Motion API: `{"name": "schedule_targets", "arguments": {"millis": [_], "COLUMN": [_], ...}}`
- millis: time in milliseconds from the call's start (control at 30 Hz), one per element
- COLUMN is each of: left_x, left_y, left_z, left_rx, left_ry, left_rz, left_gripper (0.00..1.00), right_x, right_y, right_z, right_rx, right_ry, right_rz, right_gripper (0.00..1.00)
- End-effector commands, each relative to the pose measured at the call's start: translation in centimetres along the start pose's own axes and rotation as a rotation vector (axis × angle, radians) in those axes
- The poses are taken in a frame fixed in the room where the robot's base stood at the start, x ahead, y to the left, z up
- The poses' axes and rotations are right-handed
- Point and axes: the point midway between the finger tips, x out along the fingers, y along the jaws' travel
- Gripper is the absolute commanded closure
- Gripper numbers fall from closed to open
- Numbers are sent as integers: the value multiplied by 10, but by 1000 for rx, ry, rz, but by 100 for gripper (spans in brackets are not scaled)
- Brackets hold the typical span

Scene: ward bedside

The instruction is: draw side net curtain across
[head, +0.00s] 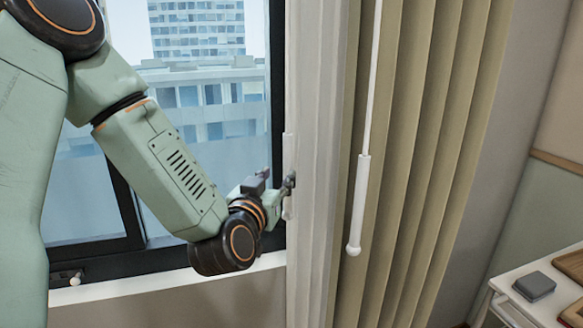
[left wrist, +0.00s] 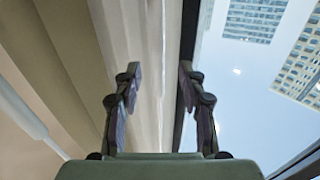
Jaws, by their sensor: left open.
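The white net curtain (head: 318,120) hangs gathered in a narrow bunch at the right side of the window. A pale upright strip (head: 288,148) shows at its left edge. My left gripper (head: 282,182) is at that edge, with its fingertips by the strip. In the left wrist view my left gripper (left wrist: 158,85) is open, and the pale folds of the net curtain (left wrist: 146,45) show between and beyond its fingers. I cannot tell whether a finger touches the cloth. My right gripper is not in view.
A beige heavy curtain (head: 415,130) hangs to the right, with a white wand (head: 359,205) in front of it. The window (head: 200,110) with its dark frame and white sill (head: 170,284) is behind my left arm. A bedside table (head: 510,284) stands at lower right.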

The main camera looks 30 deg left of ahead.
Motion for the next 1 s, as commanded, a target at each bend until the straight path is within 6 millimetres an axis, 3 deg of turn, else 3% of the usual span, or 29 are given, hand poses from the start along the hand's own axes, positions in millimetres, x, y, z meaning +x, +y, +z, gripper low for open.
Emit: {"name": "schedule_targets", "arguments": {"millis": [200, 400, 800, 1000], "left_x": [36, 57, 65, 65], "left_y": [0, 3, 6, 6], "left_z": [0, 0, 1, 1], "left_rx": [2, 0, -2, -2], "left_ry": [-1, -2, -3, -3], "left_rz": [0, 2, 3, 3], "left_gripper": [59, 59, 59, 75], "right_x": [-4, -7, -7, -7], "right_y": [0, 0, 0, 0], "right_z": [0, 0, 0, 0], "right_rx": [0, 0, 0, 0], "right_ry": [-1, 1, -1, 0], "right_rz": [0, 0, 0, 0], "right_gripper": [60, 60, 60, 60]}}
